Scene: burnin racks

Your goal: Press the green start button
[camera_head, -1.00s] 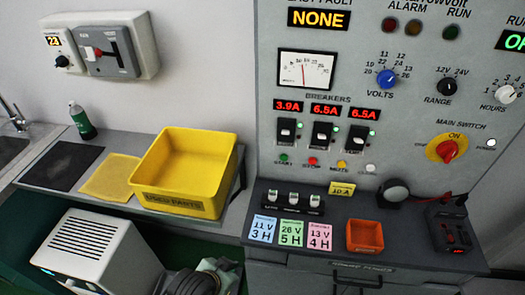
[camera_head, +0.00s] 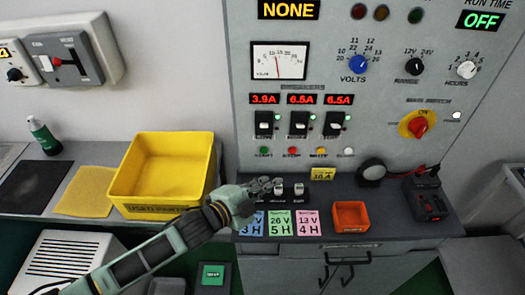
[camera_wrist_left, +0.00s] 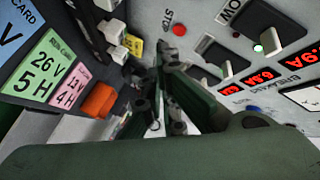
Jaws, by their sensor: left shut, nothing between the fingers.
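The green start button (camera_head: 264,151) is at the left end of a row of small buttons on the grey panel, below the breakers. The red stop button (camera_head: 292,151) is just right of it and also shows in the left wrist view (camera_wrist_left: 179,30). I cannot make out the start button in the wrist view. My left gripper (camera_head: 275,184) is shut and empty, below the start button in the head picture and apart from it. Its dark fingers (camera_wrist_left: 165,95) point toward the panel in the wrist view. My right gripper is not in view.
A yellow mute button (camera_head: 322,150) and a white button (camera_head: 349,151) continue the row. Breaker switches (camera_head: 299,123) stick out above. On the ledge are cell cards (camera_head: 279,223), an orange bin (camera_head: 350,217) and a black round item (camera_head: 373,170). A yellow bin (camera_head: 163,172) stands left.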

